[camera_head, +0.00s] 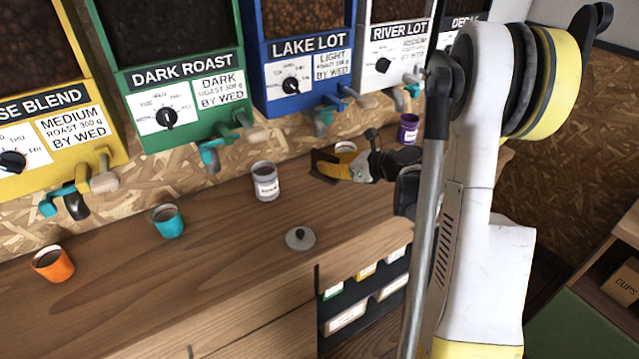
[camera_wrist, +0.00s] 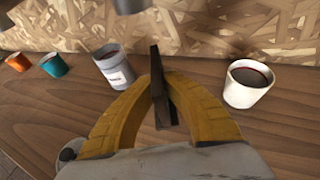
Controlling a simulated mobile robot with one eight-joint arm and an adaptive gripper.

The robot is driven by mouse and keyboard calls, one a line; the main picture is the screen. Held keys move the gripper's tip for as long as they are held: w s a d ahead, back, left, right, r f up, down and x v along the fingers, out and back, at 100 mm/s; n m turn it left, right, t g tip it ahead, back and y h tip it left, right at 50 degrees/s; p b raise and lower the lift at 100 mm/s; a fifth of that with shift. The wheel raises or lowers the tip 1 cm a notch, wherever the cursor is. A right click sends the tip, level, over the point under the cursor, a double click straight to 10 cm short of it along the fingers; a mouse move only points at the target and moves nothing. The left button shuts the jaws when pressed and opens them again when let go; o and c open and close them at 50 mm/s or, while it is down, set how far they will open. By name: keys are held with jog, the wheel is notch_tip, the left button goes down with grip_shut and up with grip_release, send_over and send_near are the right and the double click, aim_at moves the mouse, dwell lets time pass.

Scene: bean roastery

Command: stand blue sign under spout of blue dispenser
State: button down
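The blue dispenser (camera_head: 282,100), labelled LAKE LOT, stands at the back of the counter. Its spout (camera_head: 322,122) points down, left of and above my gripper. My gripper (camera_head: 335,168) is low over the counter, in front of the blue dispenser. In the wrist view its yellow fingers (camera_wrist: 160,92) close on a thin, dark brown board (camera_wrist: 155,62), seen nearly edge-on. The board also shows at the fingertips in the head view (camera_head: 324,166). It seems to be the sign, but no blue face shows. I cannot tell whether it touches the counter.
A grey can (camera_head: 265,184) stands left of the board and a white cup (camera_wrist: 247,84) right of it. A teal cup (camera_head: 168,221), an orange cup (camera_head: 54,263) and a purple cup (camera_head: 408,130) stand farther off. A round lid (camera_head: 300,239) lies near the front edge.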

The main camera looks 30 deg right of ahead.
aim_at(320, 177)
jog(key=shift+w+a+f, duration=0.5)
jog(key=shift+w+a, duration=0.1)
jog(key=shift+f+b, duration=1.1)
jog(key=shift+f, duration=0.85)
jog(key=shift+f, duration=0.15)
jog(key=c, duration=1.6)
grip_release()
